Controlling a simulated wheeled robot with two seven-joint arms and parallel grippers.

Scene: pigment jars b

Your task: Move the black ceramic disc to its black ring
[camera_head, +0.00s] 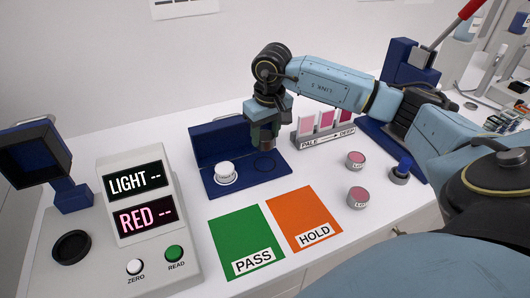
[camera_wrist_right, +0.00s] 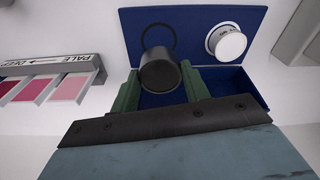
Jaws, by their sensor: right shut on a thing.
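The black ceramic disc, a short dark cylinder (camera_wrist_right: 160,72), is between the green fingers of my right gripper (camera_head: 265,140), which is shut on it. In the head view the disc (camera_head: 267,146) shows just under the fingertips, above the blue stand (camera_head: 211,190). The black ring (camera_head: 265,164) is marked on the right part of the stand's base, below the disc. In the wrist view the ring (camera_wrist_right: 174,41) shows partly, with the disc covering some of it. The disc appears raised off the base. My left gripper is not in view.
A white disc (camera_head: 225,170) sits on the stand's left part. Green PASS (camera_head: 240,235) and orange HOLD (camera_head: 300,215) mats lie in front. Two pink-topped jars (camera_head: 355,159) stand to the right. A pale-to-deep card rack (camera_head: 322,135) stands close behind on the right.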

